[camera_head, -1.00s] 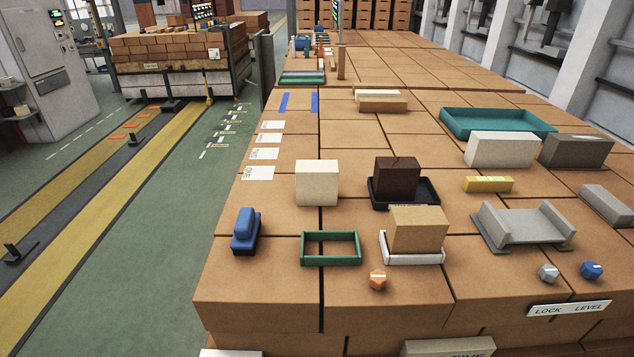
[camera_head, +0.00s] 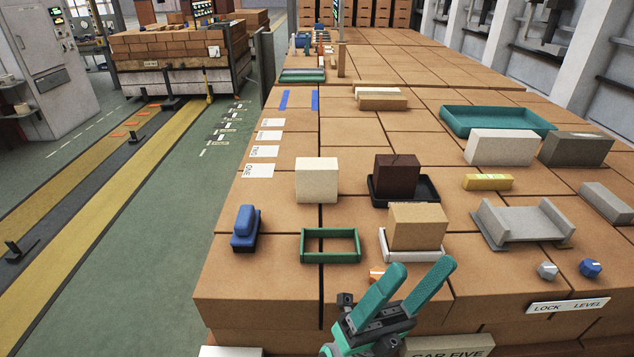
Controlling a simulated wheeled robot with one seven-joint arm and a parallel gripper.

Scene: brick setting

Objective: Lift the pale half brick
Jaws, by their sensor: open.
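The pale half brick (camera_head: 317,180) is a cream block standing on the brick surface, left of the dark brown brick (camera_head: 397,176) and behind the green open frame (camera_head: 330,246). My gripper (camera_head: 421,279) has teal fingers and shows at the lower middle right. Its fingers are apart and empty, pointing up and to the right in the picture. It is in front of the tan brick (camera_head: 417,227) and well apart from the pale half brick. The gripper partly hides the small orange piece (camera_head: 376,274).
The brown brick sits in a black tray (camera_head: 433,190), the tan one in a white tray (camera_head: 398,256). A blue tool (camera_head: 245,229) lies left of the green frame. A grey channel piece (camera_head: 523,224) and a teal tray (camera_head: 470,122) are at right. Bare surface surrounds the pale half brick.

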